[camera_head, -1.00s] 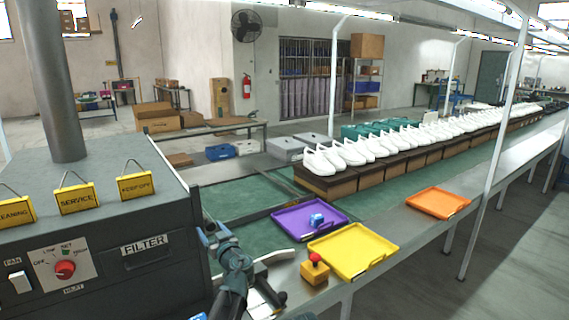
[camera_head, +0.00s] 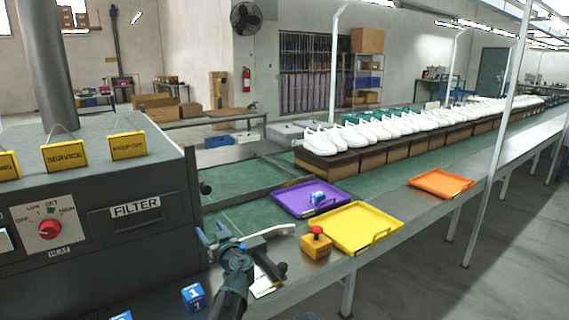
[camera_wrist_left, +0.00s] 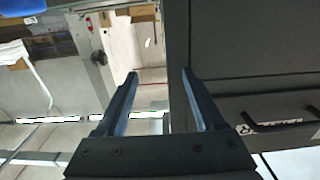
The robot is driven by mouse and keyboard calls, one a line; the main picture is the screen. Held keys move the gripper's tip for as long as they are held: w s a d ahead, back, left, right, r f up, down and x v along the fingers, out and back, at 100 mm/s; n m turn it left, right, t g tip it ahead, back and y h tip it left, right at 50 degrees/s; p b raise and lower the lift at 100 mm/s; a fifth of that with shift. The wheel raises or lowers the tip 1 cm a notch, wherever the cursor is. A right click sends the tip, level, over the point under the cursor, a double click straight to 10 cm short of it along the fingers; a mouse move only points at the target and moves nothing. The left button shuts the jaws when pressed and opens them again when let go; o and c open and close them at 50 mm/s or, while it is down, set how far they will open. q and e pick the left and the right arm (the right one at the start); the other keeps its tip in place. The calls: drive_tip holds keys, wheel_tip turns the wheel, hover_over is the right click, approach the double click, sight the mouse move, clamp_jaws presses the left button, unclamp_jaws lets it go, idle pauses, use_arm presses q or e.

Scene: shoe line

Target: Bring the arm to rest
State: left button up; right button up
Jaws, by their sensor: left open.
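My left arm comes up from the bottom of the head view, and its gripper (camera_head: 214,236) is raised at the front edge of the line, beside the dark filter machine (camera_head: 150,240). In the left wrist view the two fingers (camera_wrist_left: 159,73) stand apart with nothing between them. The machine's dark face with a black handle fills the right of that view. My right gripper is not visible.
A purple tray (camera_head: 285,205) with a small blue item, a yellow tray (camera_head: 375,228), an orange tray (camera_head: 452,184) and a yellow box with red button (camera_head: 316,244) lie right of the gripper. A blue numbered cube (camera_head: 193,297) is below left.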

use_arm(q)
drive_tip(key=f+b, duration=0.1)
drive_tip(key=s+d+f+b, duration=0.1)
drive_tip(key=f, duration=0.1)
drive_tip(key=s+f+b, duration=0.1)
drive_tip(key=f+b, duration=0.1)
drive_tip(key=shift+s+d, duration=0.25)
drive_tip(key=shift+d, duration=0.1)
